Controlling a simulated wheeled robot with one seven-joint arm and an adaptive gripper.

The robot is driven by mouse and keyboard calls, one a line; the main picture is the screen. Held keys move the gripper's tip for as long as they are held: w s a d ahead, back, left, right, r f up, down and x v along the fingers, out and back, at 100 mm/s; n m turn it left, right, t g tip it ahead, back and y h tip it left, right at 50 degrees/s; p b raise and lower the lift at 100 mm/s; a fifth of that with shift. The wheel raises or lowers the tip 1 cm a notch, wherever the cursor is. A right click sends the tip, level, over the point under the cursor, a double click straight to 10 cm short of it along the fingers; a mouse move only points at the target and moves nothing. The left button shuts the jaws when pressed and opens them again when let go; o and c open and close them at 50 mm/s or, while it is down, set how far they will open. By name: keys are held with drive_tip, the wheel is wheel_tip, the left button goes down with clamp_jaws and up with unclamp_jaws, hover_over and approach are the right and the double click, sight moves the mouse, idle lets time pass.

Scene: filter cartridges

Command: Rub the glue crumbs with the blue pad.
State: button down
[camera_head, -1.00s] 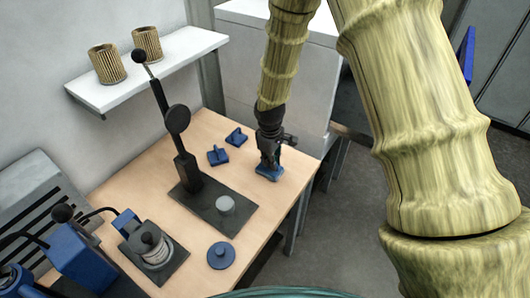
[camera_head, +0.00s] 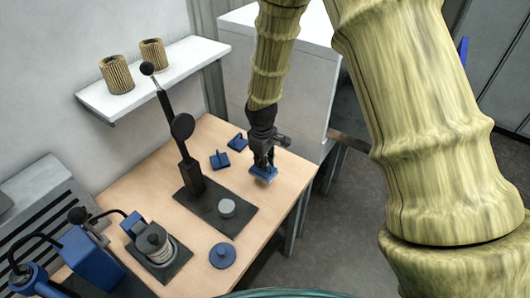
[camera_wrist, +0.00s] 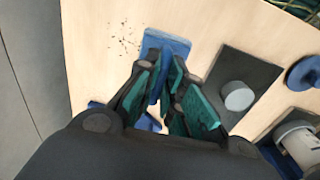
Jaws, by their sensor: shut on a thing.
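My gripper (camera_head: 264,158) is shut on the handle of the blue pad (camera_head: 265,174), near the right edge of the wooden table. In the wrist view the pad (camera_wrist: 166,43) sticks out beyond my gripper (camera_wrist: 166,78), its flat blue part over the table top. I cannot tell whether it touches the wood. The glue crumbs (camera_wrist: 124,36) are small dark specks scattered on the wood, just left of the pad and apart from it in the wrist view. I cannot make them out in the head view.
Two other blue pieces (camera_head: 220,160) (camera_head: 237,142) lie left of my gripper. A lever press on a dark base (camera_head: 235,222), a round blue disc (camera_head: 222,256) and a coil fixture (camera_head: 155,243) stand on the table (camera_head: 262,208). A shelf (camera_head: 175,77) holds two pleated filters.

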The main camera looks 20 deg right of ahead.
drive_tip(key=shift+r+p, duration=0.7)
drive_tip(key=shift+r, duration=0.6)
drive_tip(key=shift+f, duration=0.1)
